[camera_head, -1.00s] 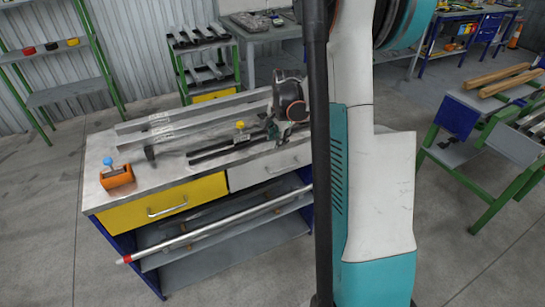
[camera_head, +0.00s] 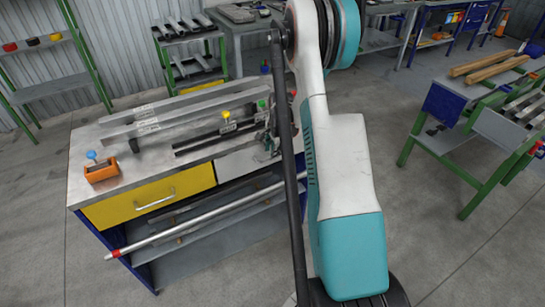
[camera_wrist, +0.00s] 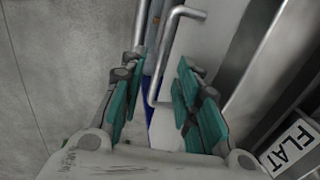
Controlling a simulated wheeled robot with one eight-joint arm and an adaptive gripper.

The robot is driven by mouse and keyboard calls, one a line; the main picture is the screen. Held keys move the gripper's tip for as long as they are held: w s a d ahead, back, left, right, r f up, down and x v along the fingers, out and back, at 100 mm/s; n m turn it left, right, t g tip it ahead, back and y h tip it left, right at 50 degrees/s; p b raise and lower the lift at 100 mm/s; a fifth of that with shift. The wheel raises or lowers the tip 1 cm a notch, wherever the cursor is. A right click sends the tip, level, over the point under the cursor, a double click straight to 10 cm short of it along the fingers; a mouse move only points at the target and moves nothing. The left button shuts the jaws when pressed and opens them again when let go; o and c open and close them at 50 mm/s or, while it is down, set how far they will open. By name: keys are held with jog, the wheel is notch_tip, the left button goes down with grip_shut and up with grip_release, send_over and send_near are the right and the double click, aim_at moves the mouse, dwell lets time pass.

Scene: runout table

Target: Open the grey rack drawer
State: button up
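The grey drawer (camera_head: 235,166) is in the bench's front, right of the yellow drawer (camera_head: 150,200). It looks shut; my arm hides its right part in the head view. In the wrist view, its pale front (camera_wrist: 222,30) and bent metal bar handle (camera_wrist: 169,50) are close up. My gripper (camera_wrist: 160,75) is open, with teal-padded fingers on either side of the handle's lower end in the picture. I cannot tell whether either finger touches it.
The bench top (camera_head: 90,143) carries metal bars and an orange block (camera_head: 102,172). A long pipe (camera_head: 190,220) on the shelf below sticks out left. Open floor lies in front; a green-legged table (camera_head: 470,150) stands right.

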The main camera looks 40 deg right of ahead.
jog(key=shift+w+f, duration=0.2)
jog(key=shift+f, duration=0.65)
jog(key=shift+w+f, duration=0.15)
jog(key=shift+f, duration=0.65)
grip_shut()
jog(key=shift+s+b, duration=0.15)
jog(key=shift+b, duration=0.15)
